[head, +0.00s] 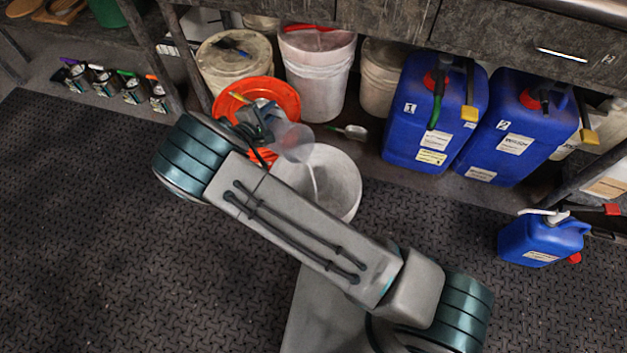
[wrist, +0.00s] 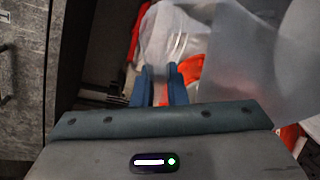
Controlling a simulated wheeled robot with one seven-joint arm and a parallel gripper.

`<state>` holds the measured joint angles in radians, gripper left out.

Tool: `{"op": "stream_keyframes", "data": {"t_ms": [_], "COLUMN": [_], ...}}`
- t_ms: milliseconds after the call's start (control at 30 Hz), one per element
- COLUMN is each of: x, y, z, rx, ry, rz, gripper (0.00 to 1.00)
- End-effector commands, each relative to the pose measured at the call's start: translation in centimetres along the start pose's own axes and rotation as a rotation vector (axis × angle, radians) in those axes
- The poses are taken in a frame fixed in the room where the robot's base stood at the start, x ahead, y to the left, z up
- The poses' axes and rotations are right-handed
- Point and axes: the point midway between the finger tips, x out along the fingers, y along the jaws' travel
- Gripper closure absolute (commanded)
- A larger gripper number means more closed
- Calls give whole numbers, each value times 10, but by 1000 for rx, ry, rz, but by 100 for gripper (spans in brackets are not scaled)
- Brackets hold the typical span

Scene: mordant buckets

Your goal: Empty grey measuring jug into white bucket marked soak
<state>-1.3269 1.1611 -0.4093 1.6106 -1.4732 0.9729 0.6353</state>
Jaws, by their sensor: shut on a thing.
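The grey measuring jug (head: 291,143) is translucent and tilted, with its mouth over the white bucket (head: 345,180). A thin pale stream runs from the jug down into the bucket. The bucket stands open on the floor mat, partly hidden behind my arm; I cannot see a soak mark on it. My gripper (head: 262,122) is shut on the jug, above and left of the bucket. In the wrist view the blue fingers (wrist: 163,88) are close together, and the jug's cloudy wall (wrist: 245,50) fills the upper right. The grip point itself is hard to make out.
An orange bucket (head: 284,92) stands just behind my gripper. Lidded white buckets (head: 318,75) and large blue canisters (head: 420,115) line the shelf behind. A small blue canister (head: 530,243) stands on the right. The floor mat (head: 90,220) at left is clear.

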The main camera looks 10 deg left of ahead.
Motion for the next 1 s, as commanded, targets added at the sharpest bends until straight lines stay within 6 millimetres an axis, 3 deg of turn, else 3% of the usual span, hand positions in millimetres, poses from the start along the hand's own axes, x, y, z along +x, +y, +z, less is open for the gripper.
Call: {"op": "stream_keyframes", "data": {"t_ms": [1000], "x": [-1], "y": [1], "z": [4], "rx": [37], "ry": [0], "rz": [17], "gripper": [100]}}
